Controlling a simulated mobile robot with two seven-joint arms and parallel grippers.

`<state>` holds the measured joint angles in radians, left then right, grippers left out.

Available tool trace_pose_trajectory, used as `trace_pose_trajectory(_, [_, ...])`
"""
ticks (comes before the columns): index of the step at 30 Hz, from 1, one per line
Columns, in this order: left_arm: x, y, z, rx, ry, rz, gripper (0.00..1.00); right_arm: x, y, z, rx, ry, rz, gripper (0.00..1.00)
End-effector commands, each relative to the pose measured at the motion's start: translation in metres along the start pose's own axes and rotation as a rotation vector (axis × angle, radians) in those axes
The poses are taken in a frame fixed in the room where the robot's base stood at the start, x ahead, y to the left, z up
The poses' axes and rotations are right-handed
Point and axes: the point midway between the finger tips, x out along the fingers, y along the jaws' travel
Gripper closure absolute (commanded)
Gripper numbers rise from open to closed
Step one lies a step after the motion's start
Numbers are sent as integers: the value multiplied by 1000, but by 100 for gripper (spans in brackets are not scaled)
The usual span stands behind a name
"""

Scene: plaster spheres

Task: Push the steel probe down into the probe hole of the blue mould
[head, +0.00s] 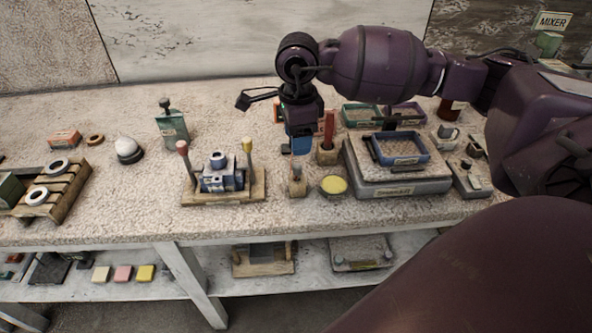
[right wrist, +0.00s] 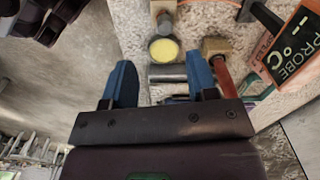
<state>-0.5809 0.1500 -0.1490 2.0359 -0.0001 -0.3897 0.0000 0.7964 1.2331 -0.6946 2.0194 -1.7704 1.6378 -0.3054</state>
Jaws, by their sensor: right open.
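The blue mould (head: 222,180) stands on a wooden board between a red-knobbed post and a yellow-knobbed post. A round pale-and-blue piece sits on its top; I cannot make out the probe hole. My right gripper (head: 302,146) points down, right of the mould and above the table. In the right wrist view its blue fingers (right wrist: 162,82) are apart with nothing clearly held. A small wooden block (head: 298,187) stands below it, with a grey upright piece, perhaps the steel probe, on it; the block also shows in the right wrist view (right wrist: 163,8). My left gripper is out of view.
A yellow-filled dish (head: 333,185) and a red-handled tool in a wooden block (head: 327,155) stand close by. A scale (head: 400,187) bearing a blue tray is to the right. A PROBE sign (right wrist: 293,52) stands behind. Table left of the mould is partly clear.

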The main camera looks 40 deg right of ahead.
Motion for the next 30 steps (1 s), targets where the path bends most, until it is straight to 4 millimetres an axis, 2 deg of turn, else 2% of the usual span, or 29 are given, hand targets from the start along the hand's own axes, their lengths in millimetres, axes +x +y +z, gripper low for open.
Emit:
trace_pose_trajectory(6, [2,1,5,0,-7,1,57,34,1,0,0,-1,5,47])
trace_pose_trajectory(9, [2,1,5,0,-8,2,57,44,0,0,-1,-2,4,47])
trace_pose_trajectory(16, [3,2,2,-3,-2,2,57,57,-2,0,1,-2,3,47])
trace_pose_trajectory(24, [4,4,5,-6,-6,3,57,93,-5,-1,0,-2,5,47])
trace_pose_trajectory(30, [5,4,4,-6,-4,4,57,99,-5,0,-1,-3,2,47])
